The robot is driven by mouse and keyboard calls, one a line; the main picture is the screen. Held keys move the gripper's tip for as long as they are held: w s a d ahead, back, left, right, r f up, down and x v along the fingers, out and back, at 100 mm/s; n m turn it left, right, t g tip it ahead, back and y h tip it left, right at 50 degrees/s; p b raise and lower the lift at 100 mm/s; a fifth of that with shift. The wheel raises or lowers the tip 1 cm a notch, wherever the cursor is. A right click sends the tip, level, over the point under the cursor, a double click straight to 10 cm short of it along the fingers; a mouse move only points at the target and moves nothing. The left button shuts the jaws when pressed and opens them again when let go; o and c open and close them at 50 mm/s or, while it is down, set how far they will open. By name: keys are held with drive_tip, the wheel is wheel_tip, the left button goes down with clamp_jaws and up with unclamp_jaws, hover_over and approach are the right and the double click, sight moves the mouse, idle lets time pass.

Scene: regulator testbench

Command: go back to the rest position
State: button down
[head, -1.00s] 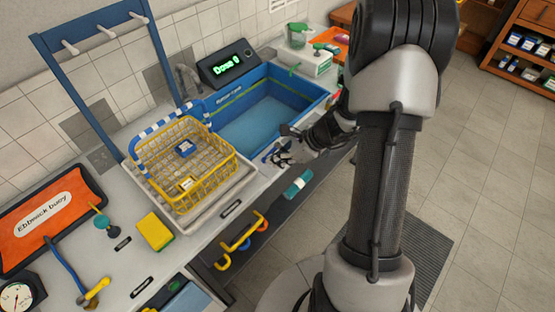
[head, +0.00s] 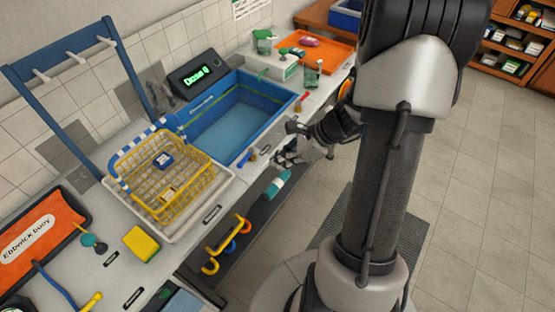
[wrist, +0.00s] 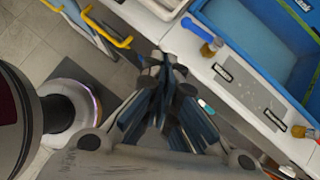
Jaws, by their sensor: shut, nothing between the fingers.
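My gripper (head: 287,158) hangs empty in front of the counter's front edge, below and right of the blue basin in the head view. In the wrist view, my gripper (wrist: 168,70) has its dark fingers drawn together with nothing between them. It is apart from the counter (wrist: 235,82). My arm fills the right middle of the head view and hides part of the floor and the counter's far end.
The blue basin (head: 191,143) is set in the counter. A yellow wire basket (head: 190,190) stands left of it. A small blue-handled item (head: 246,157) lies by the basin's front edge. A teal bottle (head: 277,184) is below. Open floor (head: 470,200) lies right.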

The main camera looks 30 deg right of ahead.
idle(0.4)
drive_tip(key=s+a+r+n+g+h, duration=0.15)
drive_tip(key=s+a+r+n, duration=0.35)
drive_tip(key=a+r+n, duration=0.65)
drive_tip(key=s+a+r+n+h, duration=0.3)
drive_tip(key=s+r+n, duration=0.5)
drive_tip(key=s+n, duration=0.3)
drive_tip(key=n+t+h, duration=0.1)
drive_tip(key=n, duration=0.2)
drive_tip(key=shift+s+a+r+n, duration=0.15)
drive_tip(key=shift+r+n, duration=0.2)
drive_tip(key=shift+r, duration=0.05)
